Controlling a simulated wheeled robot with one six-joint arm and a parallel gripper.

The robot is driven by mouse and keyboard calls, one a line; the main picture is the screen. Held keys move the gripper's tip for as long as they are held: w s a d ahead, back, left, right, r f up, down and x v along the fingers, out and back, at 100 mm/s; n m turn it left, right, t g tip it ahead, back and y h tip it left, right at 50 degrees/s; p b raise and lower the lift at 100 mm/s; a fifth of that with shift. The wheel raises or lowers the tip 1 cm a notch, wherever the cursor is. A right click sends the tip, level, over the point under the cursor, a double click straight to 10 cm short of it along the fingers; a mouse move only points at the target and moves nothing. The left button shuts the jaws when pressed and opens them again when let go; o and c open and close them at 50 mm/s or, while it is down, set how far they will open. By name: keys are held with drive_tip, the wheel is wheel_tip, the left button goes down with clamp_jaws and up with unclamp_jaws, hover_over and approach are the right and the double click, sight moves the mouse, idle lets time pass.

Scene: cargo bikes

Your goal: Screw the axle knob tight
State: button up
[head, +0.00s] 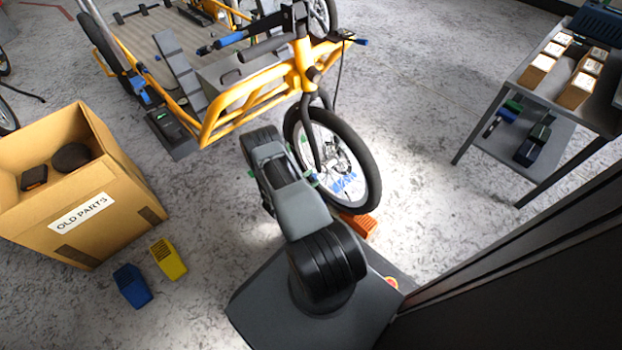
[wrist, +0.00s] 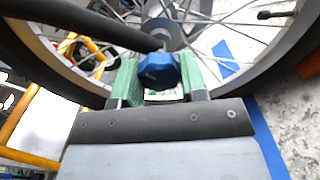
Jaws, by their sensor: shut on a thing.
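The blue axle knob (wrist: 158,71) sits at the wheel hub, at the lower end of the dark fork leg (wrist: 95,25) in the wrist view. My gripper (wrist: 158,78) has its green fingers on either side of the knob and is shut on it. The front wheel (head: 335,160) of the yellow cargo bike (head: 250,97) stands upright in the head view. There my arm reaches to the wheel's left side, and the knob itself cannot be made out. How tight the knob is cannot be told.
An orange block (head: 359,224) lies by the wheel's base. A cardboard box (head: 125,190) marked OLD PARTS stands at left, with a blue holder (head: 132,287) and a yellow one (head: 168,259) beside it. A shelf table (head: 520,85) with small boxes stands at right.

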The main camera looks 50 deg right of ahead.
drive_tip(key=o, duration=0.9)
drive_tip(key=a+p, duration=0.1)
drive_tip(key=a, duration=0.3)
drive_tip(key=a+p, duration=0.1)
drive_tip(key=a, duration=0.4)
drive_tip(key=w+a+p, duration=0.1)
drive_tip(key=a, duration=0.3)
drive_tip(key=shift+a, duration=0.4)
